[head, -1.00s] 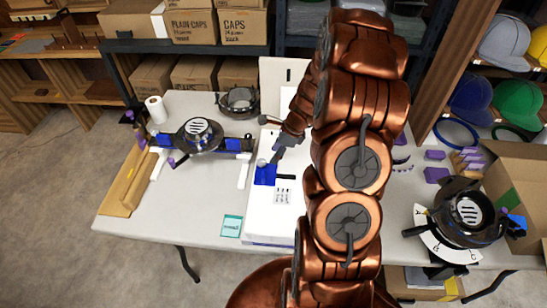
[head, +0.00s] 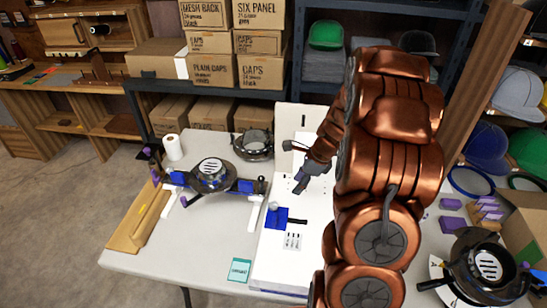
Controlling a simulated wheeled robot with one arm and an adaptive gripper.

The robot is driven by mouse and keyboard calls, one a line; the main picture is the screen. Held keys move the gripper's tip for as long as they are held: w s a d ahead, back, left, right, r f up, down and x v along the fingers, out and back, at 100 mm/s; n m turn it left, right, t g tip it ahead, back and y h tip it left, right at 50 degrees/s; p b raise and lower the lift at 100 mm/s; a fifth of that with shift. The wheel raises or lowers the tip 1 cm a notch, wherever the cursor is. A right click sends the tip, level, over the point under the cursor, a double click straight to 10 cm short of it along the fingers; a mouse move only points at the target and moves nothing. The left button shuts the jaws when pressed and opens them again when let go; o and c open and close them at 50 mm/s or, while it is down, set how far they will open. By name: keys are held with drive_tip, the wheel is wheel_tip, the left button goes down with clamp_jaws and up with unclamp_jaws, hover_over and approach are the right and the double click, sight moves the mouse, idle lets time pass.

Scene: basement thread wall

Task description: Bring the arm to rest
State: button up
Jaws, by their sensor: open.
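My copper-coloured arm rises through the right of the middle in the head view and bends toward the white table. My gripper (head: 301,183) points down over the white machine surface (head: 275,262) on the table. Its jaws look apart and I see nothing held between them. A blue piece with a dark handle (head: 280,217) lies on the white surface just below and left of the gripper, apart from it. Part of the table behind my arm is hidden.
A black cap frame (head: 212,178) stands left on the table, with a white roll (head: 173,147) behind it. A teal card (head: 239,270) lies near the front edge. Another black frame (head: 487,266) stands at the right. Cartons (head: 210,70) fill the shelf behind.

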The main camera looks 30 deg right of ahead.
drive_tip(key=s+a+r+n+g, duration=0.1)
drive_tip(key=s+a+r+n, duration=0.4)
drive_tip(key=a, duration=0.4)
drive_tip(key=s+a+r+n+g, duration=0.2)
drive_tip(key=s+a+r+n, duration=0.25)
drive_tip(key=a+n, duration=0.3)
drive_tip(key=s+a+r+n+h, duration=0.1)
drive_tip(key=s+a+r+n, duration=0.1)
drive_tip(key=s+n, duration=0.4)
drive_tip(key=s+a+r+n+g+h, duration=0.1)
drive_tip(key=s+a+r+n+h, duration=0.1)
drive_tip(key=s+a+n, duration=0.2)
drive_tip(key=s+n, duration=0.3)
drive_tip(key=s, duration=0.4)
drive_tip(key=shift+s+a+r+g, duration=0.15)
drive_tip(key=shift+s+r+g, duration=0.05)
drive_tip(key=shift+s+g, duration=0.1)
drive_tip(key=shift+n, duration=0.25)
